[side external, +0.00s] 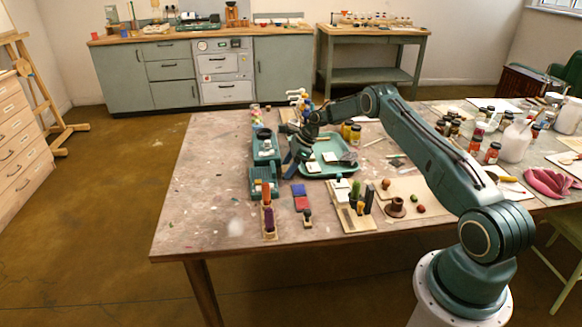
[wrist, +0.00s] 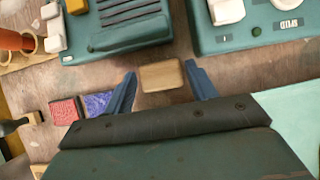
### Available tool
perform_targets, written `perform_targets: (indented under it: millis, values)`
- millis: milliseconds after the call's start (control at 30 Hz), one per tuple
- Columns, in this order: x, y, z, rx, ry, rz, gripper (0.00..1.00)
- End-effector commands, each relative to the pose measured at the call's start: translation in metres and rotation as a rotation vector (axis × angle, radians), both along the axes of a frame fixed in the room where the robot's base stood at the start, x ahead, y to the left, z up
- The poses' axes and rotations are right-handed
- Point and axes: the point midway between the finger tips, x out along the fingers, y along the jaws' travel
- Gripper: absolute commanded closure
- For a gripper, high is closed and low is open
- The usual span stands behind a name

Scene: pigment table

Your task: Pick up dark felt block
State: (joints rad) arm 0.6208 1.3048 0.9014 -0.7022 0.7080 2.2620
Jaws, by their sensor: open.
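In the wrist view a small block (wrist: 161,76) with a tan, wood-like upper face and a darker edge lies on the table between my fingertips. I cannot tell whether it is the dark felt block; no dark felt surface is clear on it. My gripper (wrist: 160,69) is open, with one blue finger on each side of the block and a gap to each. In the side external view my gripper (side external: 291,157) is low over the table, between the teal rack and the teal tray, and the block cannot be made out there.
A teal rack (side external: 261,187) with dark slots and a teal device (side external: 265,146) stand left of my gripper. A teal tray (side external: 332,173) lies to its right. Red (wrist: 65,111) and blue (wrist: 98,104) pads lie close by. The table's front left is mostly clear.

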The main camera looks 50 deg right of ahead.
Motion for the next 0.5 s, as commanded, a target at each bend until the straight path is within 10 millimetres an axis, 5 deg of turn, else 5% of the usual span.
perform_targets:
  millis: [433,500]
  values:
    - [0.0001,-0.0002,0.0000,0.000,0.000,0.000,0.44]
    - [0.0000,-0.0002,0.0000,0.000,0.000,0.000,0.53]
